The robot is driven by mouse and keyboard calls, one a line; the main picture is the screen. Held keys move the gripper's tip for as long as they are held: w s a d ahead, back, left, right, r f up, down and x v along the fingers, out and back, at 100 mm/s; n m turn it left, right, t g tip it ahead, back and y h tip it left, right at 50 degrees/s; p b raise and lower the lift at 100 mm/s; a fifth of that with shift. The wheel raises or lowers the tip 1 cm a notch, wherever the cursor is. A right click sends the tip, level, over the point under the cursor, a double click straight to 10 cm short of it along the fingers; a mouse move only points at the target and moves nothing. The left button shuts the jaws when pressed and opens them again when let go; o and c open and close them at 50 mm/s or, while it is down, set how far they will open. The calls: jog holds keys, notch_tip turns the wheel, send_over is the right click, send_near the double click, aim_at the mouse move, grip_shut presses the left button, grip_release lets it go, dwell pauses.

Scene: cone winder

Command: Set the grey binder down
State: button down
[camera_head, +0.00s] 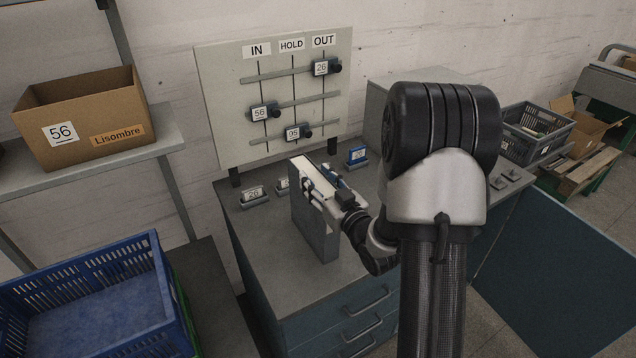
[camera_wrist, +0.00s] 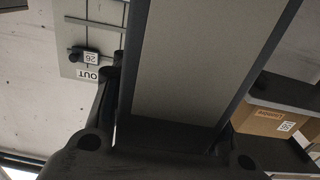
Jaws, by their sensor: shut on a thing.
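The grey binder (camera_head: 313,222) stands upright over the grey top of the drawer cabinet (camera_head: 282,290). My gripper (camera_head: 325,186) is shut on the binder near its upper edge. In the wrist view the binder (camera_wrist: 205,60) fills the middle, between the dark fingers of my gripper (camera_wrist: 165,135). I cannot tell whether the binder's lower edge touches the cabinet top.
Small numbered holders stand on the cabinet top, one grey (camera_head: 254,197) and one blue (camera_head: 357,156). Behind is a board (camera_head: 222,110) marked IN, HOLD and OUT. A cardboard box (camera_head: 85,115) and a blue crate (camera_head: 95,300) are at left. The cabinet's front left top is clear.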

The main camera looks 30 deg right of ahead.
jog(key=c, duration=1.4)
grip_release()
jog(key=shift+f, duration=0.15)
jog(key=o, duration=0.5)
jog(key=shift+c, duration=0.2)
jog(key=shift+s+r, duration=0.2)
jog(key=shift+r, duration=0.05)
jog(key=s+p, duration=0.8)
jog(key=s, duration=0.3)
jog(key=shift+s+d+p, duration=0.25)
jog(key=shift+p, duration=0.05)
